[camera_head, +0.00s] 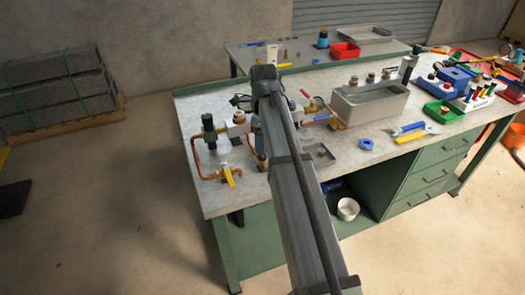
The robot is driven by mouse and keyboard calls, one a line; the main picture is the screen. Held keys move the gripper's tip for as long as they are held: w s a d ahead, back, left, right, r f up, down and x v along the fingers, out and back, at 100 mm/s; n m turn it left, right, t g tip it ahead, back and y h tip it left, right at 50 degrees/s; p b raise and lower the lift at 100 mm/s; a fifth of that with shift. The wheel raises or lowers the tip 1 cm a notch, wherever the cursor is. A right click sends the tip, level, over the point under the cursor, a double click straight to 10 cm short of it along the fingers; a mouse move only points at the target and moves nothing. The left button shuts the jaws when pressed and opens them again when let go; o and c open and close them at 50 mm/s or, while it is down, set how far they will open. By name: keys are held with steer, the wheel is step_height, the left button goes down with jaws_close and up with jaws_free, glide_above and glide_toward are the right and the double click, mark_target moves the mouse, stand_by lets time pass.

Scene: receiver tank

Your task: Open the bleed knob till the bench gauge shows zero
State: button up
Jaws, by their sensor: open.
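My arm reaches across the middle of the bench (178,117) and hides part of the pipework. My gripper is hidden behind my own arm links. To the left of the arm is copper pipework (197,155) with a black cylindrical part (208,127), a white fitting with a red top (239,117) and a yellow-handled valve (230,176). To the right of the arm, more brass and copper fittings (318,107) show, with a red handle (304,94). I cannot tell which part is the bleed knob. No gauge reading can be made out.
Right of the arm stand a grey open-topped box (345,112), a small tray (320,156), a blue ring (366,144) and blue and yellow-handled tools (408,132). A green bin (440,116) is farther right.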

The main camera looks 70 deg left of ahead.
mark_target(262, 157)
steer(key=shift+d+f, duration=0.1)
steer(key=shift+f, duration=2.25)
steer(key=c, duration=1.1)
